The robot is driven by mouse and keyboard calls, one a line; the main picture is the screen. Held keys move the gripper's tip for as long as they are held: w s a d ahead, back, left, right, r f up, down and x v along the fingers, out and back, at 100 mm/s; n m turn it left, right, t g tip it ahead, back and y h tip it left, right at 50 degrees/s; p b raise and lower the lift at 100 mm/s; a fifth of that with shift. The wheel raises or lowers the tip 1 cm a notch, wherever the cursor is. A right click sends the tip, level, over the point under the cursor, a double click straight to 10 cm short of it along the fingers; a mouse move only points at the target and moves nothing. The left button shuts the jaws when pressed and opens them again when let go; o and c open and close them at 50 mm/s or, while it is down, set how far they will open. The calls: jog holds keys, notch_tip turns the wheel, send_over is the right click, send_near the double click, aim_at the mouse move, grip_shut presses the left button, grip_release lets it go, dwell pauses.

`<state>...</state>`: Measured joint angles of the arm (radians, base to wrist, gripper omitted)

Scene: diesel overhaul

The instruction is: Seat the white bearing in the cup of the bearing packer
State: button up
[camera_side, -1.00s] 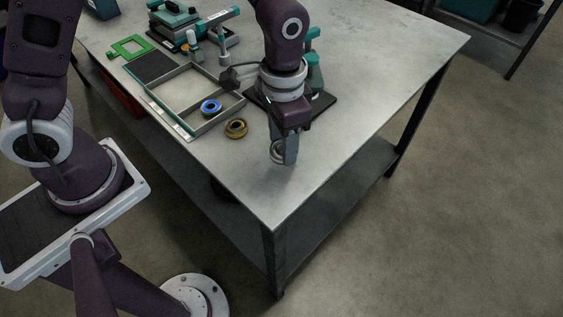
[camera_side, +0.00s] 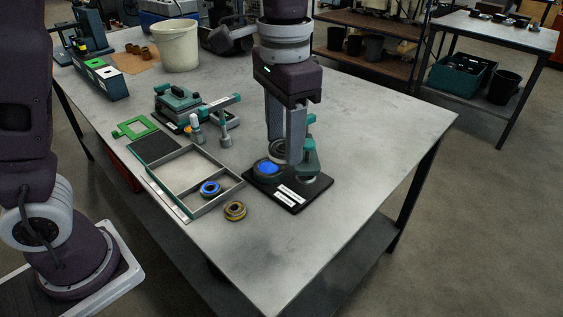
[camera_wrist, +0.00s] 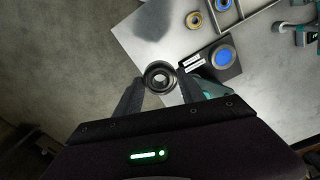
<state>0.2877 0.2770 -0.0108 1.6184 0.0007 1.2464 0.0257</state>
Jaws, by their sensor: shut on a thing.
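My gripper (camera_side: 284,154) is shut on a pale grey-white bearing (camera_side: 277,147), mostly hidden by the fingers in the side view. In the wrist view the bearing (camera_wrist: 158,76) shows as a ring between the two fingertips (camera_wrist: 159,82), its bore towards the camera. The bearing packer (camera_side: 292,196) has a black base with white labels, a round cup with a blue inside (camera_side: 267,168) and a teal upright (camera_side: 309,160). The bearing appears above and behind the cup in the side view. In the wrist view it is left of the blue cup (camera_wrist: 223,57), apart from it.
A teal-topped device (camera_side: 180,102) stands behind the tray. The table's front right area is clear.

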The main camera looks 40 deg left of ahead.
jog(key=w+a+n, duration=0.5)
jog(key=w+a, duration=0.7)
jog(key=a, duration=0.5)
jog(key=f, duration=1.6)
jog(key=shift+s+d+f, duration=0.15)
jog(key=shift+d+f, duration=0.15)
jog(key=shift+f, duration=0.5)
jog(key=shift+f, duration=0.2)
jog(key=shift+f, duration=0.5)
jog(key=shift+f, duration=0.15)
